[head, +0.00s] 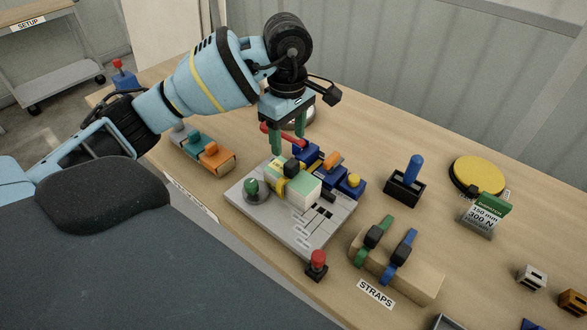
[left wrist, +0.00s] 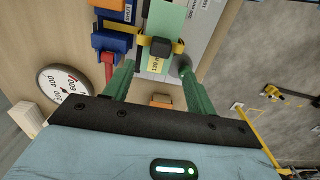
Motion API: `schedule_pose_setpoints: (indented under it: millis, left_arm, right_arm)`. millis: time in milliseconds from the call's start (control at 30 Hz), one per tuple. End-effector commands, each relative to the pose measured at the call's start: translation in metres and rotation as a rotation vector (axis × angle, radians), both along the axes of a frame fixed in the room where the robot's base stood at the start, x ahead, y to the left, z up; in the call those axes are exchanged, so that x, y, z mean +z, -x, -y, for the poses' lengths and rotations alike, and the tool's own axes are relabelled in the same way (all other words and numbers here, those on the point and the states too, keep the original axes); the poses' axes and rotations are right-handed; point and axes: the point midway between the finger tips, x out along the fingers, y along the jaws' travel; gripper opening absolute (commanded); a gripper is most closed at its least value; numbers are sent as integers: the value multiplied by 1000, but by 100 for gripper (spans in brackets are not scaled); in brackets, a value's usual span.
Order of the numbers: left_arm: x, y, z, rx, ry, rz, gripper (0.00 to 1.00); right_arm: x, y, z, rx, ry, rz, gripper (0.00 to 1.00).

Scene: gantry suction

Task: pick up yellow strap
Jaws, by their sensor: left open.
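A yellow strap (head: 279,186) with a black buckle lies across a pale green block (head: 306,187) on a grey fixture plate (head: 312,238). The yellow strap (left wrist: 179,47) and its dark buckle also show in the left wrist view, crossing the block beyond my fingers. My left gripper (head: 288,138) points down just above and behind the block, with its two green fingers apart. Whether a finger touches anything is unclear. My right gripper is not in view.
Blue parts with a red lever (head: 268,131) stand close by the fingers. A green knob (head: 251,186) and a red button (head: 317,262) sit near the plate's edges. A wooden stand (head: 420,281) holds a green and a blue strap.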

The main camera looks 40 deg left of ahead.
Motion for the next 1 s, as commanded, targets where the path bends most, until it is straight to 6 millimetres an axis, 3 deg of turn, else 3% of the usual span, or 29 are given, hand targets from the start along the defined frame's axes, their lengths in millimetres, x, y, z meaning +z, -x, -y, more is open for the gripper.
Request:
schedule_pose_setpoints:
  millis: [100,333,700,1000]
  left_arm:
    - [-13,1,0,0,0,-2,56]
    - [-20,1,2,-1,1,-1,56]
    - [-65,1,7,-1,2,0,56]
    - [-68,1,7,-1,1,1,54]
  right_arm:
    - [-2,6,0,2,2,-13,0]
    - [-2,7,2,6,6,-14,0]
    - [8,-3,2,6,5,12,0]
    - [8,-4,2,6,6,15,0]
